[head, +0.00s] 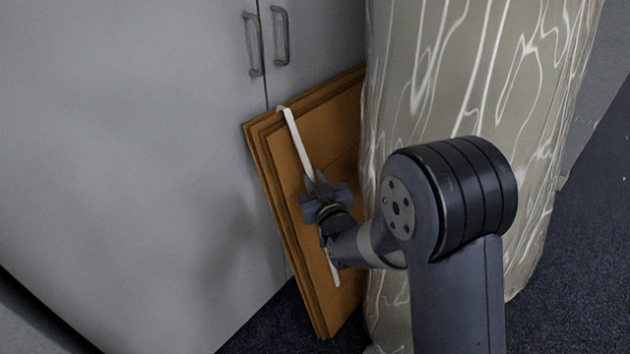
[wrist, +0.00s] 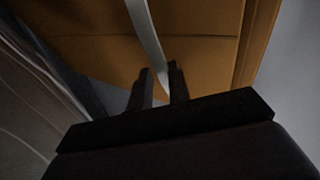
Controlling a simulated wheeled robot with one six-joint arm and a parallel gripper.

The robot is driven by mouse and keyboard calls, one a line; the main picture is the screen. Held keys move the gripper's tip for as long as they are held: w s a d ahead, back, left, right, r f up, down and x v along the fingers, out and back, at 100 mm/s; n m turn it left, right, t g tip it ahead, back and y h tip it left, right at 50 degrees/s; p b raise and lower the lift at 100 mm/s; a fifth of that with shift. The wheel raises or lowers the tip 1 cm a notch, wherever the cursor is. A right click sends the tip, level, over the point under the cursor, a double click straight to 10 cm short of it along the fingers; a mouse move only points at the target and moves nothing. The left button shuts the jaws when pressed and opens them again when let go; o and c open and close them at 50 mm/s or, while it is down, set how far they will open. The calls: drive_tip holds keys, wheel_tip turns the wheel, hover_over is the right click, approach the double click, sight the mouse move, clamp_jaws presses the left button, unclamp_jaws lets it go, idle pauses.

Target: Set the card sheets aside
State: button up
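The brown card sheets (head: 285,165) stand as a tilted stack, leaning against the grey cabinet. A white strap (head: 295,140) runs down their front face; it also shows in the wrist view (wrist: 146,28). My gripper (head: 315,178) is at the strap, in front of the middle of the stack. In the wrist view my two fingertips (wrist: 160,75) stand apart, with the strap running down between them. I see no firm grip on it. My wrist hides part of the strap, and its lower end shows below my gripper. The cloth hides the stack's right side.
The grey cabinet (head: 130,130) with two door handles (head: 281,38) stands behind and left of the stack. Dark carpet (head: 265,325) shows below.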

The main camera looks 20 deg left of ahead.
sight(321, 158)
clamp_jaws()
drive_tip(key=w, duration=0.1)
drive_tip(key=w+d+b, duration=0.1)
drive_tip(key=w, duration=0.1)
drive_tip(key=w+d, duration=0.1)
drive_tip(key=shift+w, duration=0.25)
drive_tip(key=shift+r, duration=0.1)
drive_tip(key=shift+o, duration=0.2)
unclamp_jaws()
drive_tip(key=p+v, duration=0.1)
drive_tip(key=v, duration=0.9)
drive_tip(key=shift+s+d, duration=0.2)
drive_tip(key=shift+s, duration=0.15)
